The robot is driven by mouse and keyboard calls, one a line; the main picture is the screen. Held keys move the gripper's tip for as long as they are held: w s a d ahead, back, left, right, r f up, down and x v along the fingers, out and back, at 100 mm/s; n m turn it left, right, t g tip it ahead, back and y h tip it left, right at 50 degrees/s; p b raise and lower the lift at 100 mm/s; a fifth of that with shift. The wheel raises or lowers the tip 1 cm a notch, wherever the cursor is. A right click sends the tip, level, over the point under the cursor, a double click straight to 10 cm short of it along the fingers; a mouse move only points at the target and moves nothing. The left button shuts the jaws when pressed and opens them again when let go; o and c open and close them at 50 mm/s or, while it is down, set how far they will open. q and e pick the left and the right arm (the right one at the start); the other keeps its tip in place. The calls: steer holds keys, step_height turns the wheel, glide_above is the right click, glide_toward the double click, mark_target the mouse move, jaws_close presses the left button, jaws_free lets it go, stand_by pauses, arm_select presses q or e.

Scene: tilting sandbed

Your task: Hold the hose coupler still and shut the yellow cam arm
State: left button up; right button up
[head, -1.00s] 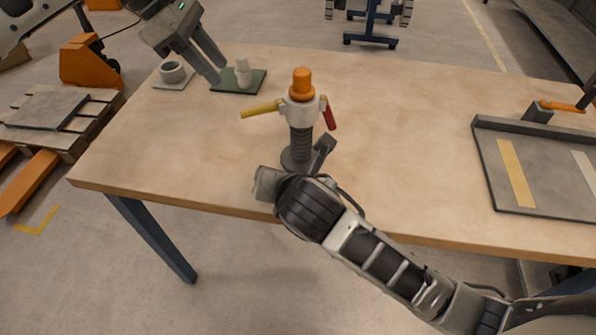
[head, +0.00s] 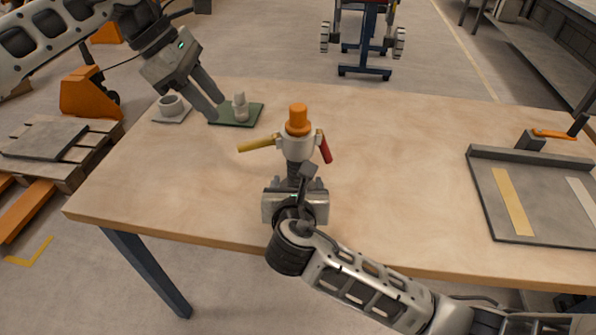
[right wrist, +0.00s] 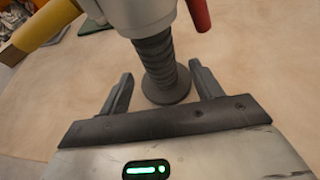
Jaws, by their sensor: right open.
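The hose coupler (head: 297,147) stands upright on the table, with a white body, an orange top (head: 298,120) and a ribbed grey hose (right wrist: 161,65) below it on a round base. The yellow cam arm (head: 257,145) sticks out to the left, raised from the body. The red cam arm (head: 325,148) hangs down along the right side. My right gripper (right wrist: 160,85) is open at the near side of the coupler, its fingers either side of the hose's lower part, apparently not touching. My left gripper (head: 217,110) is open and empty in the air, left of and beyond the yellow arm.
A green mat (head: 245,114) with a white fitting (head: 240,107) and a grey cup (head: 171,105) stand at the back left, near my left gripper. A grey tray (head: 540,220) with pale strips lies at the right. The wooden table (head: 400,150) between is clear.

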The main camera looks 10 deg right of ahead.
steer(key=x, duration=0.7)
steer(key=c, duration=1.2)
arm_select(q)
steer(key=shift+c, duration=0.9)
arm_select(e)
steer(key=shift+c, duration=0.9)
arm_select(q)
steer(key=c, duration=0.5)
steer(key=s+m+y, duration=0.1)
steer(key=s+m, duration=0.1)
steer(key=s+d+m+t+y, duration=0.2)
steer(key=s+m, duration=0.1)
steer(key=shift+s+d+r+m+y, duration=0.1)
steer(key=shift+s+d+m+y, duration=0.05)
steer(key=shift+s+m+y, duration=0.2)
jaws_close()
arm_select(e)
steer(key=shift+f, duration=0.1)
arm_select(q)
steer(key=s+d+r+m+t+y, duration=0.1)
steer(key=s+r+m+t, duration=0.1)
steer(key=s+m+t, duration=0.5)
steer(key=shift+s+d+m, duration=0.4)
steer(key=shift+s+m, duration=0.15)
steer(key=shift+m, duration=0.2)
steer(key=shift+r, duration=0.1)
